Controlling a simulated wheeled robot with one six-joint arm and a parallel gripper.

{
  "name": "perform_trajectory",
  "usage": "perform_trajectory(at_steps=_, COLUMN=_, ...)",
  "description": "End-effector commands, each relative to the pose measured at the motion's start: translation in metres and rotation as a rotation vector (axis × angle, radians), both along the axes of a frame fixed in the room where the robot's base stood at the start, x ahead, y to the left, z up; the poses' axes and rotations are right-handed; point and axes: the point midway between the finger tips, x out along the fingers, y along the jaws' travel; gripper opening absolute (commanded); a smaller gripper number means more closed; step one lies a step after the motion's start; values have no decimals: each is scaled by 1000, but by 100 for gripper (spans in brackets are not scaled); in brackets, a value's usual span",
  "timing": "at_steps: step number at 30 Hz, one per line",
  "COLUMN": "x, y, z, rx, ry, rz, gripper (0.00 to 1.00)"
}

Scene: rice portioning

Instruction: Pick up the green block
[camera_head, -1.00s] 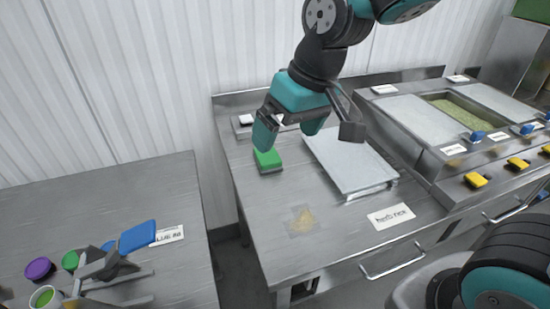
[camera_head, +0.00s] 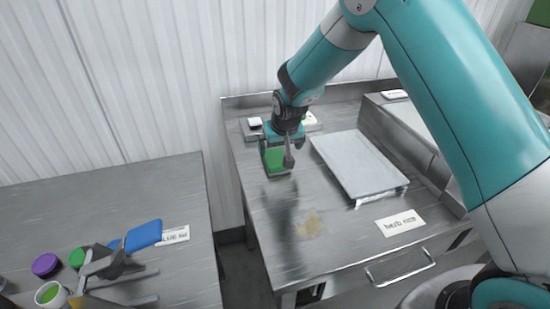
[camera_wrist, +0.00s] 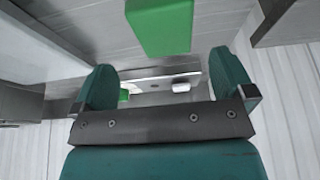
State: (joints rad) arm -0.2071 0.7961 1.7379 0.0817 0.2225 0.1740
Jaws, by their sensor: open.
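The green block (camera_head: 276,160) lies on the steel counter, left of the white tray, in the head view. In the wrist view the green block (camera_wrist: 160,26) shows at the top, beyond the fingertips. My gripper (camera_head: 283,146) points down just above and behind the block, partly overlapping it in the head view. In the wrist view my gripper (camera_wrist: 165,84) is open, with its two teal fingers apart and nothing between them. I cannot tell whether a finger touches the block.
The white tray (camera_head: 358,163) stands right of the block. A yellowish patch (camera_head: 308,226) lies in front on the steel counter (camera_head: 330,245). A second table (camera_head: 110,190) at left bears a blue spatula-like tool (camera_head: 142,236), a purple lid (camera_head: 45,264) and a cup (camera_head: 50,294). A gap separates the tables.

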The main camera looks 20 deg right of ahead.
Motion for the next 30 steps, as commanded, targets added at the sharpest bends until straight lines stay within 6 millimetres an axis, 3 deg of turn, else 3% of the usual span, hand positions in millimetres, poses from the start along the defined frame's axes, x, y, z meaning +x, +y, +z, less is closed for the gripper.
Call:
perform_trajectory(at_steps=8, x=7, y=2, z=-18, rx=1, ry=2, rz=1, gripper=100)
perform_trajectory(at_steps=17, x=19, y=6, z=-55, rx=1, ry=1, rz=0, gripper=100)
perform_trajectory(at_steps=30, x=21, y=6, z=-60, rx=1, ry=-1, rz=0, gripper=100)
